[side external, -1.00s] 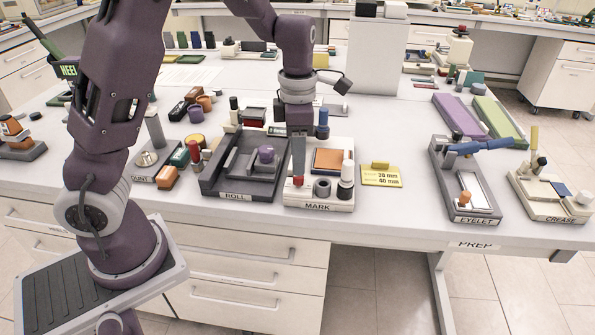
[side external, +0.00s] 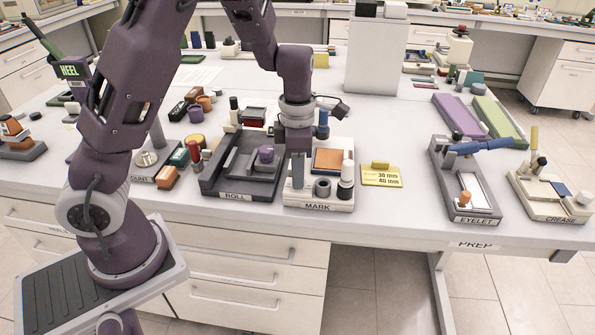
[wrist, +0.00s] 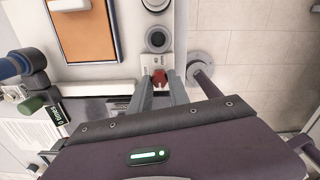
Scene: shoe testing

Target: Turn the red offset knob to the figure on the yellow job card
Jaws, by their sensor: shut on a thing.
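The red knob (wrist: 159,76) sits at the edge of the pale MARK station (side external: 325,199), between my fingertips in the wrist view. My gripper (wrist: 161,88) is shut on it from above; my gripper (side external: 297,180) hides the knob in the side view. The knob's pointer and scale are too small to read. The yellow job card (side external: 380,176) stands on the table just right of the MARK station. It has two printed lines that look like 38 mm and 40 mm; the small words before them are not legible.
The dark ROLL station (side external: 237,193) stands close on the left. On the MARK station, a white-topped post (side external: 346,180) and a grey ring (side external: 322,187) stand close to my gripper. The EYELET station (side external: 468,205) is further right, with bare table before it.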

